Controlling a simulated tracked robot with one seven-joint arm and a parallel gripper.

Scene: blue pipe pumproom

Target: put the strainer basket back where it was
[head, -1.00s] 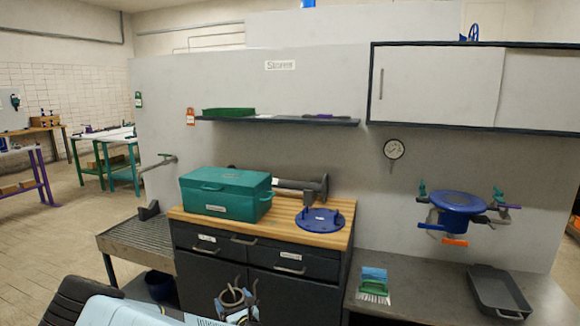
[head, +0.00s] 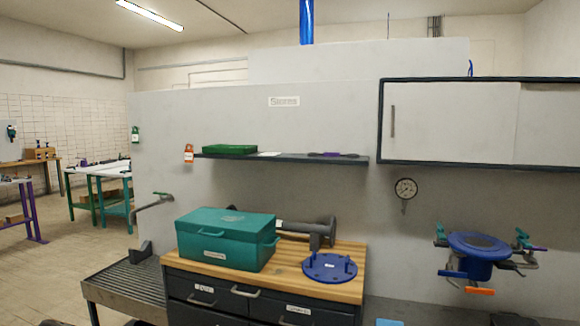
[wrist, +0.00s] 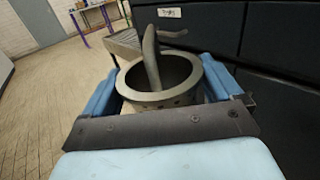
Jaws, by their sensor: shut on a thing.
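The strainer basket (wrist: 182,98), a grey open-topped cup with small holes and a bent handle standing up, is in the wrist view. My gripper (wrist: 160,88) is shut on it, with blue fingers on both sides. The basket is upright or nearly so, in front of the dark drawer cabinet. In the head view, gripper and basket are out of frame. A blue round pipe housing (head: 478,246) with teal fittings is on the wall at right; its top looks dark, and I cannot tell how deep it is. A blue flange cover (head: 330,268) with upright studs lies on the wooden top.
A teal toolbox (head: 226,240) and a dark flanged pipe piece (head: 310,229) share the wooden top (head: 285,281). A shelf (head: 290,158), wall cabinet (head: 450,122) and gauge (head: 405,188) are above. A slatted bench (head: 128,286) stands at left; open floor lies beyond.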

